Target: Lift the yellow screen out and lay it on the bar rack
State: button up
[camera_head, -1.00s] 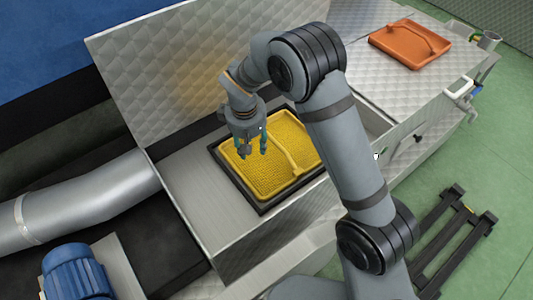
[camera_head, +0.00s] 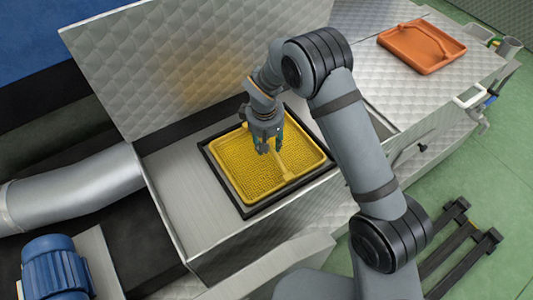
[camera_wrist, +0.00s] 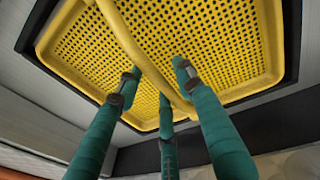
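The yellow screen (camera_head: 232,170), a perforated tray with a raised rim and a bar handle (camera_head: 285,168), lies in a dark square frame (camera_head: 241,209) in the open metal housing. My gripper (camera_head: 271,150) points down over the handle, hiding part of it. In the wrist view, the three teal fingers of my gripper (camera_wrist: 158,80) are spread, with the handle (camera_wrist: 135,48) passing between their tips. I cannot tell whether any finger touches it. The dark bar rack (camera_head: 462,248) lies on the green floor at the right; my arm hides its left part.
An orange tray with a handle (camera_head: 421,48) lies on the metal top at the back right. The raised metal lid (camera_head: 170,65) stands behind the screen. A blue motor (camera_head: 55,268) and a grey pipe (camera_head: 75,188) are at the left.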

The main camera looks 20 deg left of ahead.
grip_shut()
dwell(0.6)
